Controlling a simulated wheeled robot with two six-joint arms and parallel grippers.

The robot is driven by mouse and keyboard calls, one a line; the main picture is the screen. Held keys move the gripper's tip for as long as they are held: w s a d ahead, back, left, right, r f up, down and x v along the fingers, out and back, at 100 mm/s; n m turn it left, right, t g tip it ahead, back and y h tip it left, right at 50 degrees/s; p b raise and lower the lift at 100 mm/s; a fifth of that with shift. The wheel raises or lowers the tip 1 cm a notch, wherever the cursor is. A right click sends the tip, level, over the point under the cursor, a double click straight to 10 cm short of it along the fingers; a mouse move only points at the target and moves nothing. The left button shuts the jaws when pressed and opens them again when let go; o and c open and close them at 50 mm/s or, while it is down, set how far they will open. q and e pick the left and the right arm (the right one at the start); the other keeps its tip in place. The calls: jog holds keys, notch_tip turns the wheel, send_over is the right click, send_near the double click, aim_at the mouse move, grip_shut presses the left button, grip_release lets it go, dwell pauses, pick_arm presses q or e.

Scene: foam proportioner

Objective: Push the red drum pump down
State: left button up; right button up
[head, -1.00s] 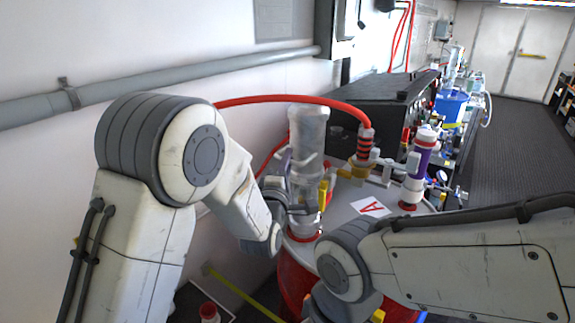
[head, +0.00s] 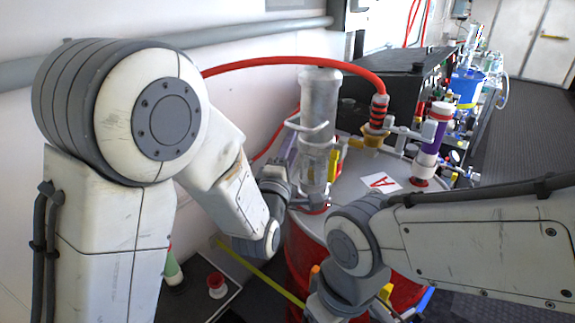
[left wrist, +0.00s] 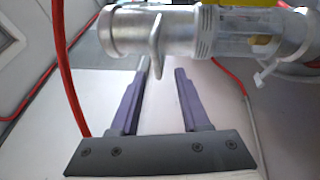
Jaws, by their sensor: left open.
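The red drum (head: 300,258) stands at centre, with a grey lid marked with a red A. A tall clear-grey pump cylinder (head: 320,95) with a pale side handle (head: 306,126) stands upright on the drum's left side. My left gripper (left wrist: 162,67) is open and empty. In the left wrist view the pump cylinder (left wrist: 215,35) lies across the top, and its handle (left wrist: 157,45) reaches down between the two purple fingertips; I cannot tell whether they touch. In the head view, the left fingers are partly hidden beside the pump. My right arm crosses the lower right; its gripper is not visible.
A red hose (head: 290,62) arches behind the pump to a yellow fitting (head: 373,138). A purple-and-white cylinder (head: 431,143) stands at the lid's right. A black case (head: 400,80) sits behind. A small red-capped item (head: 216,284) and green bottle (head: 173,268) are at lower left.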

pick_arm(q)
jog(key=b+v, duration=0.1)
jog(key=v, duration=0.2)
jog(key=shift+s+a+f, duration=0.1)
jog(key=shift+s, duration=0.25)
